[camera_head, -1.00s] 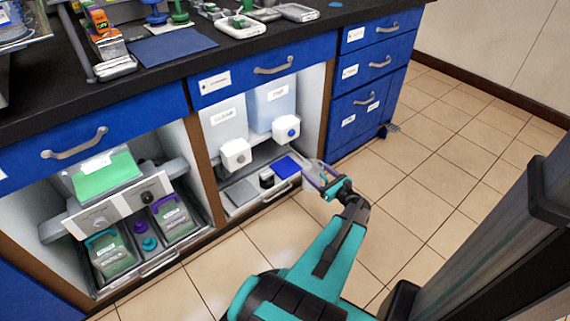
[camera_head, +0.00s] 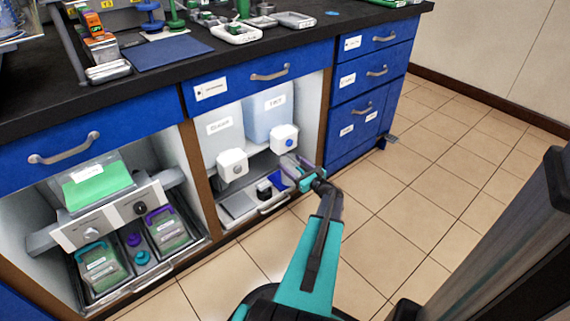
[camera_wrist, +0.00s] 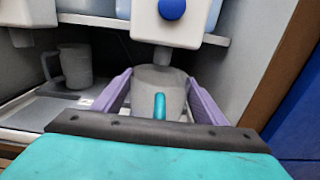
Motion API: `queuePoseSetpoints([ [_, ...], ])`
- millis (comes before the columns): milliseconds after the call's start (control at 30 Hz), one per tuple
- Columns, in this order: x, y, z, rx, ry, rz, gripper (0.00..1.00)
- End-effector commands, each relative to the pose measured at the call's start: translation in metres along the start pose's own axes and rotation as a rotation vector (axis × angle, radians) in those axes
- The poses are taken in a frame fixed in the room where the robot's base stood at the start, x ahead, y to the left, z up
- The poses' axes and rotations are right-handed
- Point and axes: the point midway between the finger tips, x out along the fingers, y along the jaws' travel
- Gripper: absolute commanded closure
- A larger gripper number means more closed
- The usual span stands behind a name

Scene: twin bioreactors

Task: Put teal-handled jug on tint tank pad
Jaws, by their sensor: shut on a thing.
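My gripper (camera_wrist: 158,92) has its lavender fingers shut on the grey teal-handled jug (camera_wrist: 174,80), gripped from both sides. The jug is upright, with its teal handle facing me. It is below the spout of the tint tank's white dispenser, which has a blue button (camera_wrist: 172,8). In the head view my gripper (camera_head: 299,172) reaches into the right cabinet bay, below the tint tank (camera_head: 268,112). The blue tint tank pad (camera_head: 279,178) is partly visible beside the gripper. Whether the jug touches the pad is hidden.
A black-handled jug (camera_wrist: 77,67) stands to the left, near the grey pad (camera_head: 238,203) under the clear tank (camera_head: 224,128). The cabinet's wooden side post (camera_wrist: 280,70) is close on the right. The left bay holds a machine and green containers. The floor in front is open.

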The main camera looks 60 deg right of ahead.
Motion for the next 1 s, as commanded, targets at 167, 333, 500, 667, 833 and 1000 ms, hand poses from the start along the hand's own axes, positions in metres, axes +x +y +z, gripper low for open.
queuePoseSetpoints([
  [167,0.001,0.0,0.001,0.0,-0.002,0.0,0.82],
  [333,0.002,0.0,0.001,0.0,-0.002,0.001,0.82],
  [500,0.015,0.0,0.0,-0.001,-0.003,0.002,0.82],
  [667,0.039,0.0,-0.002,-0.001,-0.003,0.003,0.82],
  [833,0.046,0.001,-0.012,0.0,-0.002,0.001,0.82],
  [1000,0.047,0.002,-0.014,0.0,-0.002,0.003,0.82],
])
